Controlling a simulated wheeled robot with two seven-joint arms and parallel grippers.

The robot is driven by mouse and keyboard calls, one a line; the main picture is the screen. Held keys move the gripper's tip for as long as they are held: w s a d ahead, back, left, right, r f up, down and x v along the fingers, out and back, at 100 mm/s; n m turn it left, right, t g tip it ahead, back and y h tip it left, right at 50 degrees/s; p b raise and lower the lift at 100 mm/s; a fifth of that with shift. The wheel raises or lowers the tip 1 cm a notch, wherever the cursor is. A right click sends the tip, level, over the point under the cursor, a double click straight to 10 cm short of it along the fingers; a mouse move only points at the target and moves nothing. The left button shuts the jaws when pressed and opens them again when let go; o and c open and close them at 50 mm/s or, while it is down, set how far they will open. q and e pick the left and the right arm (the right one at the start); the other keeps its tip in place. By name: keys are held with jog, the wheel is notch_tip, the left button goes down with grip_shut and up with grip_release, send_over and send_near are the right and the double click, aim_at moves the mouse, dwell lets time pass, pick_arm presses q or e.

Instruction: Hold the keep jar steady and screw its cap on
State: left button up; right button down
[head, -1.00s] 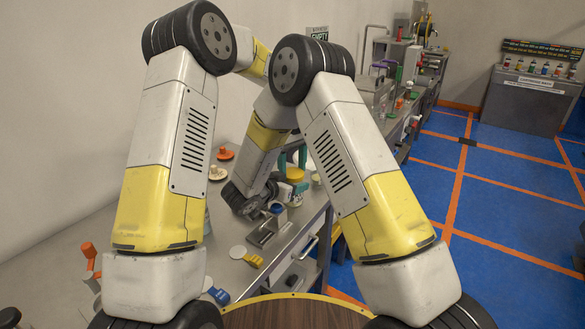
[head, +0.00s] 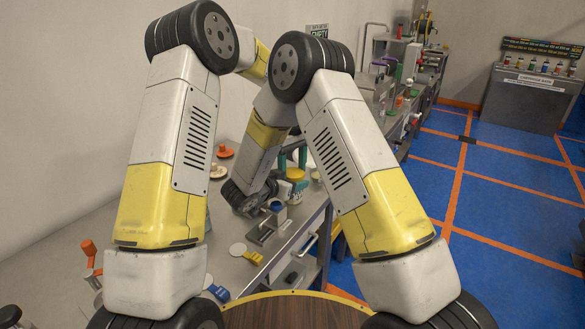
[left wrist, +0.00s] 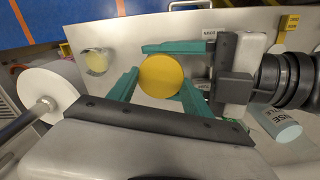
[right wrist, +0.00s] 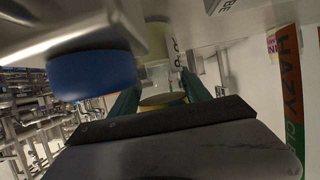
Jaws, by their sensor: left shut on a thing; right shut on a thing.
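The keep jar (head: 297,196) is a small pale jar standing on the bench in the head view. Its yellow cap (head: 295,174) is on top; the left wrist view shows the cap (left wrist: 161,76) as a round disc. My left gripper (left wrist: 158,80) reaches in from above, its teal fingers shut on the cap's sides. My right gripper (right wrist: 160,96) comes in low from the side and is shut on the jar. The right wrist view shows some yellow between its fingers. Most of the jar wall is hidden, and I cannot tell how far the cap is threaded.
A blue-topped item (right wrist: 92,75) stands close beside my right gripper. Blue floor lies open to the right.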

pick_arm(q)
jog(key=shift+s+a+f, duration=0.2)
jog(key=shift+s+f, duration=0.1)
jog(key=shift+s+a+r, duration=0.1)
jog(key=shift+r, duration=0.15)
jog(key=shift+w+d+r, duration=0.2)
jog(key=shift+w+r, duration=0.05)
jog(key=shift+r, duration=0.05)
dwell(0.9)
jog(key=shift+s+f, duration=0.1)
jog(key=shift+f, duration=0.75)
grip_shut()
